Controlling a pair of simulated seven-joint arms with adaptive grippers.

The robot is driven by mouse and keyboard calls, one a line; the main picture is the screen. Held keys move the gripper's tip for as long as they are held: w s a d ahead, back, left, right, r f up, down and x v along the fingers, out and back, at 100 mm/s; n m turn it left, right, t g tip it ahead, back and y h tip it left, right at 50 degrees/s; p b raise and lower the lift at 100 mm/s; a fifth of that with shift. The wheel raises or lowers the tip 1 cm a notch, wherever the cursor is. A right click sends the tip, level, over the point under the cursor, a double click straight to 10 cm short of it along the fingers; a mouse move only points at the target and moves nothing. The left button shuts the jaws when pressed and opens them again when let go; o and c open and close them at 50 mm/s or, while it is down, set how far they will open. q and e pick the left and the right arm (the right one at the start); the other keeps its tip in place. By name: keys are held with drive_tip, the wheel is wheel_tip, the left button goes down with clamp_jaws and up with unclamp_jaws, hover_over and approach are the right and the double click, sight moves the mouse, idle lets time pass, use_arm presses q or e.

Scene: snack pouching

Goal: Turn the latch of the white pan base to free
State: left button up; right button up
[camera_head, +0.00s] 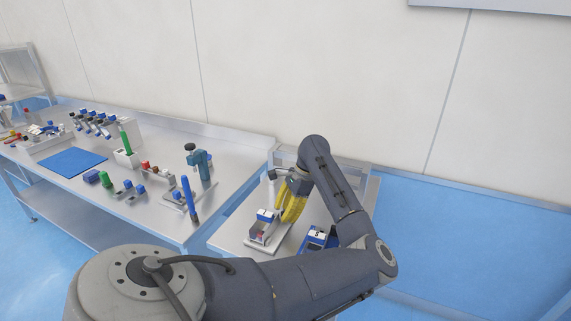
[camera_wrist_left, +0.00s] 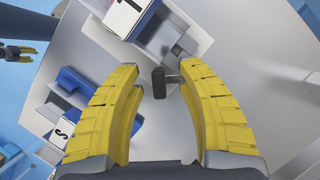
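The white pan base (camera_head: 256,240) stands on the small metal table in the head view. Its white body and a card marked T show at the top of the left wrist view (camera_wrist_left: 190,38). A dark latch handle (camera_wrist_left: 159,84) sticks out from it, between the finger ends of my left gripper (camera_wrist_left: 160,70). The yellow fingers are open, with gaps on both sides of the handle. In the head view my left gripper (camera_head: 291,203) is just right of the base. My right gripper (camera_wrist_left: 20,54) seems to show small at the left wrist view's edge; its opening is unclear.
A blue device (camera_head: 316,238) stands right of the white base, partly behind my arm; it is left of my fingers in the left wrist view (camera_wrist_left: 75,85). A long bench (camera_head: 150,222) with several tools and a blue mat (camera_head: 72,162) stands to the left.

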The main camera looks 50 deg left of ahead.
use_arm(q)
drive_tip(key=shift+w+d+r, duration=0.15)
drive_tip(key=shift+w+r, duration=0.15)
drive_tip(key=shift+r, duration=0.25)
drive_tip(key=v, duration=1)
drive_tip(key=shift+r, duration=0.4)
drive_tip(key=shift+o, duration=0.2)
drive_tip(key=shift+w, duration=0.1)
